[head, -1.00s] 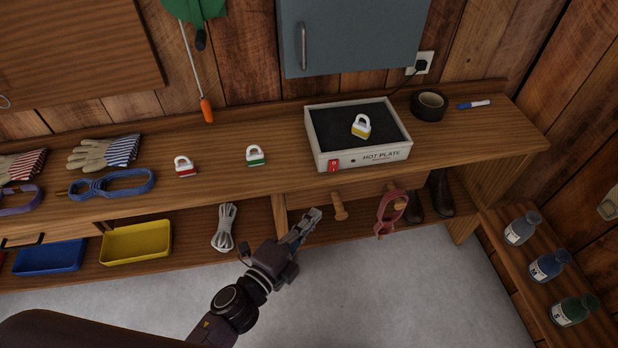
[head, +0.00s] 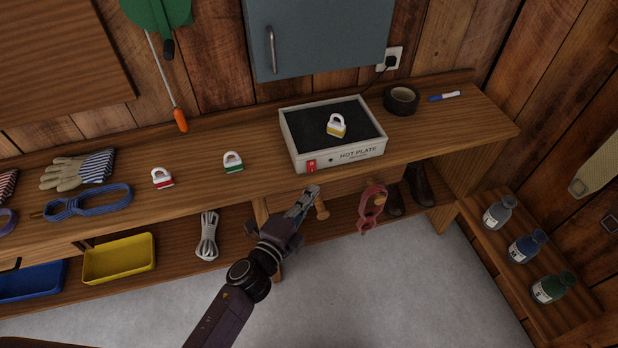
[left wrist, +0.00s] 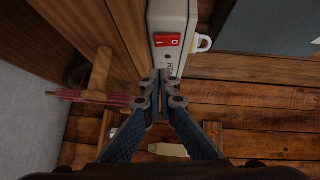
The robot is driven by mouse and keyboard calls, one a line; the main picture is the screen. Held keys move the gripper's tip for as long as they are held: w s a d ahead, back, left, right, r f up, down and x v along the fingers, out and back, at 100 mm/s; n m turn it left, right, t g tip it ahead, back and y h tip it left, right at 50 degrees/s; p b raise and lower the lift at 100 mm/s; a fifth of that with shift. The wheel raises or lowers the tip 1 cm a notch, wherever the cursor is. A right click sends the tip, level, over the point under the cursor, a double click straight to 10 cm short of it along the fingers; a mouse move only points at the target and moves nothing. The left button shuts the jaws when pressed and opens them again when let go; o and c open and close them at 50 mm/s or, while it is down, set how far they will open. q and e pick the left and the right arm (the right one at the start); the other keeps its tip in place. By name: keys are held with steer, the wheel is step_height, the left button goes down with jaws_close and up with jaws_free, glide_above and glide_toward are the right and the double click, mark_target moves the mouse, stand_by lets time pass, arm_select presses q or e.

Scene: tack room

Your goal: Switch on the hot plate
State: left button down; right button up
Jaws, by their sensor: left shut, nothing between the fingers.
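The hot plate (head: 364,152) is a pale box with a black top on the bench. It has a red rocker switch (head: 311,166) at the left of its front face. In the left wrist view the switch (left wrist: 168,40) shows I and O marks; I cannot tell which way it is pressed. A white and yellow padlock (head: 336,127) sits on the plate's black top. My left gripper (head: 313,190) is shut and empty, just in front of and below the switch, apparently not touching it. Its fingertips (left wrist: 160,78) point towards the plate's front. My right gripper is out of view.
A red-marked padlock (head: 162,179) and a green-marked one (head: 233,163) stand on the bench (head: 205,178) to the left. Black tape (head: 401,100) lies right of the plate. Wooden pegs and a red strap (head: 371,208) are below the bench edge. A grey cabinet (head: 320,40) hangs above.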

mark_target(314, 171)
arm_select(q)
steer(key=w, duration=0.5)
steer(key=shift+w+a+f, duration=0.1)
steer(key=shift+a+f, duration=0.2)
steer(key=shift+f, duration=0.05)
steer(key=shift+w+f, duration=0.1)
steer(key=shift+w, duration=0.2)
steer(key=shift+a, duration=0.1)
